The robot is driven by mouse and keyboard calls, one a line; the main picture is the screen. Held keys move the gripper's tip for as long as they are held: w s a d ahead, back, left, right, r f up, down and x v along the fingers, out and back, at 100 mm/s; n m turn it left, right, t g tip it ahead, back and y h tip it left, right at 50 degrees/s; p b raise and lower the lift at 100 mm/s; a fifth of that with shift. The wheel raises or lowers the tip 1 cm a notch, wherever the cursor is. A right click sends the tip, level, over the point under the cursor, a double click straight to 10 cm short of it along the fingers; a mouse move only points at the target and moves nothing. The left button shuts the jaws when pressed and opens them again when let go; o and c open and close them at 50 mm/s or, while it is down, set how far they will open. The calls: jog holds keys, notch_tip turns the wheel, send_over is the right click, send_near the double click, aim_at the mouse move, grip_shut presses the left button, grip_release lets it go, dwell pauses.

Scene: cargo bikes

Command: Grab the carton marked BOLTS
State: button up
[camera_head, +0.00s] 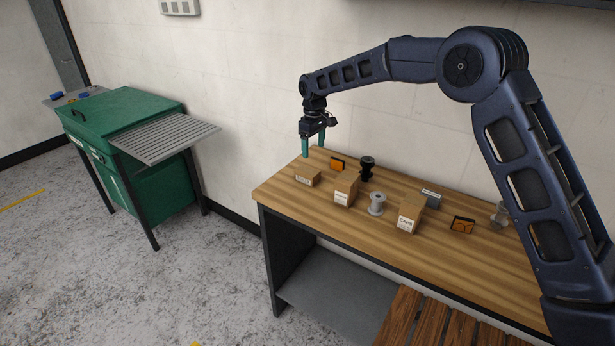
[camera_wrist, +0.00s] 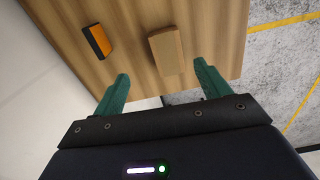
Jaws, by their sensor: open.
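Three brown cardboard cartons with white labels stand on the wooden workbench (camera_head: 450,235): a low left carton (camera_head: 307,177), a taller middle carton (camera_head: 346,188) and a right carton (camera_head: 411,212). The labels are too small for me to read BOLTS with certainty on any of them. My gripper (camera_head: 313,149) is open and empty, pointing down above the bench's far left end, near the left carton. In the wrist view one carton (camera_wrist: 166,52) lies beyond and roughly between the green fingertips (camera_wrist: 162,78), apart from them, its label not visible.
An orange and black box (camera_head: 337,164) lies behind the cartons; it also shows in the wrist view (camera_wrist: 98,41). A black spool-like object (camera_head: 367,168), a grey spool (camera_head: 376,204), a grey box (camera_head: 431,198) and another orange box (camera_head: 462,225) share the bench. The wall is close behind.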

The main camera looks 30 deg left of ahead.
aim_at(308, 170)
jog(key=shift+s+a+f, duration=0.6)
jog(key=shift+a+f, duration=0.05)
jog(key=shift+a, duration=0.2)
jog(key=shift+f, duration=0.2)
notch_tip(308, 170, down, 10)
jog(key=shift+w+f, duration=0.1)
jog(key=shift+f, duration=0.05)
jog(key=c, duration=1.1)
